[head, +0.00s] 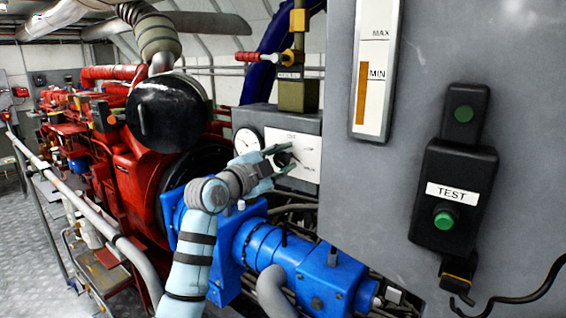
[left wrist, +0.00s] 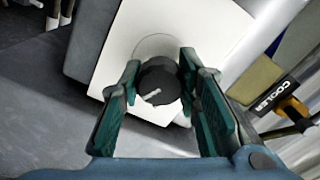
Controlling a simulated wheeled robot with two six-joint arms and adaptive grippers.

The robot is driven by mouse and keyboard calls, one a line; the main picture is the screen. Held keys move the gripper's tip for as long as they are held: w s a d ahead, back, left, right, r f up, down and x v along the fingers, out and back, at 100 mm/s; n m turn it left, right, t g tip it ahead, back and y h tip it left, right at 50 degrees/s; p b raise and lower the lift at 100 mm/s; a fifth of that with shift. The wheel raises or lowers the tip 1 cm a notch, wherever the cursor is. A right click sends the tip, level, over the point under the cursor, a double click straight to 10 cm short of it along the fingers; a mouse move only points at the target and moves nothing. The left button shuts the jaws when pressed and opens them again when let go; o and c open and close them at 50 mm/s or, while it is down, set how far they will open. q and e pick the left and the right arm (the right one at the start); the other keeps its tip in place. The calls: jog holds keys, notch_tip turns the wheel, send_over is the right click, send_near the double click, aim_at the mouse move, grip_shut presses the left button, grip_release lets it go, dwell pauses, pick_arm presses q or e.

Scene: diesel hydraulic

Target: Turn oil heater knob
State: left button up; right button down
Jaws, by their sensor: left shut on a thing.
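The oil heater knob (head: 284,158) is a small black round knob on a white plate (head: 308,157) fixed to a grey box. In the left wrist view the knob (left wrist: 158,88) has a pale pointer mark that slants down and left. My left gripper (head: 281,160) is at the plate with its green-padded fingers on both sides of the knob, shut on it. The fingers also show in the left wrist view (left wrist: 160,82). The small lettering around the knob is too blurred to read surely. My right gripper is not in view.
A round gauge (head: 246,142) is left of the plate. A grey cabinet with a MAX/MIN level gauge (head: 375,70) and a TEST button box (head: 449,195) stands close on the right. Blue machinery (head: 265,243) lies below, and a red engine (head: 115,150) is at left.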

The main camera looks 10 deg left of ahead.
pick_arm(q)
jog(key=shift+f+m, duration=0.1)
jog(key=shift+m, duration=0.4)
jog(key=o, duration=1.2)
jog(key=v, duration=1.2)
jog(key=shift+s, duration=0.15)
jog(key=shift+d, duration=0.1)
